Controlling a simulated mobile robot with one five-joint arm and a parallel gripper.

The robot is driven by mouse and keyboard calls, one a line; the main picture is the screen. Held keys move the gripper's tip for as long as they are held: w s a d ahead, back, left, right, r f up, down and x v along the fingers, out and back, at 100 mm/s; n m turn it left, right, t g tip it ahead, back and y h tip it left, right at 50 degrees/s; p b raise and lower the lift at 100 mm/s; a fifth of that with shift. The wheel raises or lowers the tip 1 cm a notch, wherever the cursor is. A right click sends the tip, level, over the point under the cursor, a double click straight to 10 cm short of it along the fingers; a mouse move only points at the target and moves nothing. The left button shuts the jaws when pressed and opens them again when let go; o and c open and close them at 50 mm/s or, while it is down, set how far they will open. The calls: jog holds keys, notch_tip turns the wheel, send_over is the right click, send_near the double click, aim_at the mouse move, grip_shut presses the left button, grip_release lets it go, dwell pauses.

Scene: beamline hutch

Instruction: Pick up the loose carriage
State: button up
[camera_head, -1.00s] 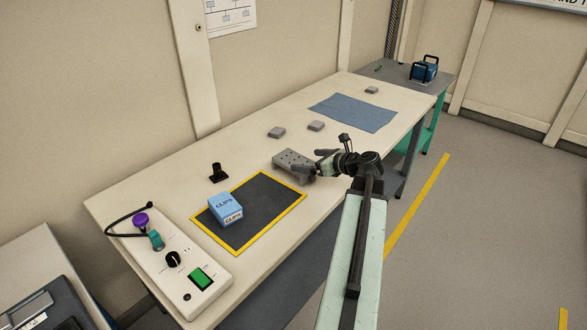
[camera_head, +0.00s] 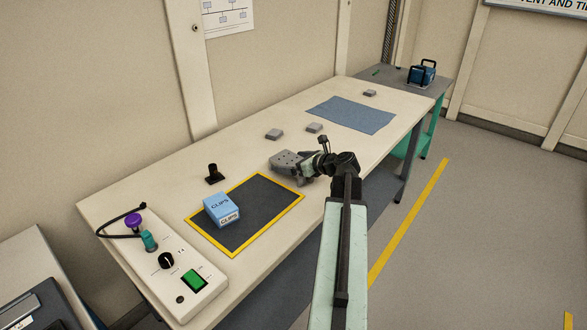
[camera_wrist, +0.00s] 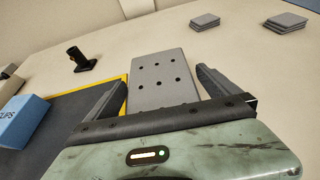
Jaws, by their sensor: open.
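The loose carriage (camera_head: 287,159) is a flat grey block with several dark holes in its top. It lies on the cream bench just beyond the yellow-edged dark mat. My gripper (camera_head: 303,168) is low at its near right side and partly covers it in the head view. In the wrist view the carriage (camera_wrist: 158,68) lies between the two fingers of my open gripper (camera_wrist: 160,80), with a gap to the right finger. The left finger is close to its edge; contact cannot be told. Its near end is hidden behind the gripper body.
A blue CLIPS box (camera_head: 221,208) stands on the dark mat (camera_head: 265,205). A black post (camera_head: 213,174) stands left of the carriage. Small grey plates (camera_head: 274,134) and a blue cloth (camera_head: 350,115) lie beyond. A control box (camera_head: 175,268) is at the near left.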

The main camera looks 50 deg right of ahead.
aim_at(292, 161)
jog(key=c, duration=2)
jog(key=shift+r, duration=0.15)
jog(key=shift+r+p, duration=0.95)
jog(key=shift+p, duration=0.15)
notch_tip(292, 161, up, 2)
jog(key=shift+p, duration=0.95)
jog(key=s+d, duration=0.4)
jog(key=d, duration=0.3)
jog(key=s+d+r+p, duration=0.1)
jog(key=s+d, duration=0.3)
jog(key=d, duration=0.3)
